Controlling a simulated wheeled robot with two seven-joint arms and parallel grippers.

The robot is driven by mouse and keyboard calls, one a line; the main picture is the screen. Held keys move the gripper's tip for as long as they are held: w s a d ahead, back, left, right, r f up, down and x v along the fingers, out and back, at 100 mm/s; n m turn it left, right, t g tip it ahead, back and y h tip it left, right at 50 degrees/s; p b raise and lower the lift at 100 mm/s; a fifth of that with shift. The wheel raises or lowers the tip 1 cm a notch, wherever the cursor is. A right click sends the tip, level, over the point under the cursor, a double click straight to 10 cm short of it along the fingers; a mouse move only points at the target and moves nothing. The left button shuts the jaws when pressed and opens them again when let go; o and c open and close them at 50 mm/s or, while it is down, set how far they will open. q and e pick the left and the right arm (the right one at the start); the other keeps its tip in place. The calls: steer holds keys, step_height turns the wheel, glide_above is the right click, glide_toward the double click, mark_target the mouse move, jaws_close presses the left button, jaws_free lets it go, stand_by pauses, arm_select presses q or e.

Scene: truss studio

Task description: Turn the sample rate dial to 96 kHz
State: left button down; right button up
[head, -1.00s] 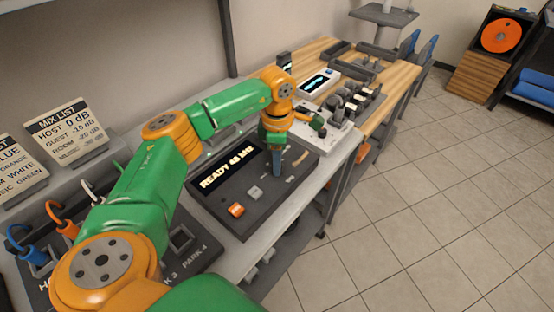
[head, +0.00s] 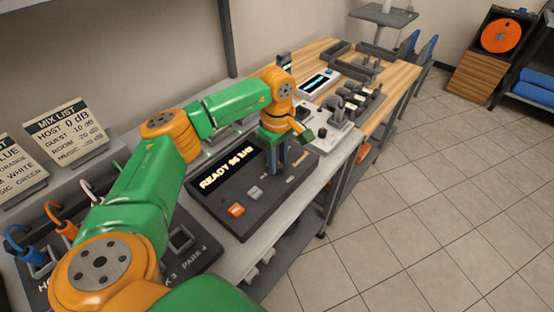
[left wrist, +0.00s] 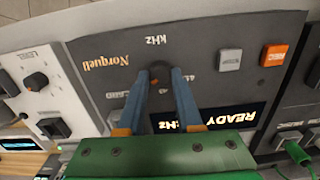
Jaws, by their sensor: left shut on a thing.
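The dark recorder panel (head: 225,205) lies on the bench in the head view. Its lit display (head: 222,168) appears to read "READY 96 kHz"; it shows upside down and partly covered in the left wrist view (left wrist: 240,117). My left gripper (head: 276,168) points down onto the panel. In the left wrist view, my left gripper's blue fingers (left wrist: 160,76) are shut on the dark round sample rate dial (left wrist: 159,73), one on each side. An orange mark shows on the dial. The fingers hide the dial in the head view. My right gripper is not in view.
An orange button (head: 236,209) and a grey button (head: 255,192) sit on the panel near the dial. A light device with knobs (head: 330,133) stands beyond it. Mix list cards (head: 68,130) and a cable panel are at the left. The floor at the right is clear.

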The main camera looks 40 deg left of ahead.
mark_target(278, 165)
arm_select(q)
steer(key=shift+s+f, duration=0.1)
stand_by(0.4)
steer(key=c, duration=0.6)
jaws_free()
steer(key=shift+d, duration=0.1)
step_height(278, 165, up, 7)
steer(key=shift+r+b, duration=0.1)
steer(key=shift+b, duration=0.25)
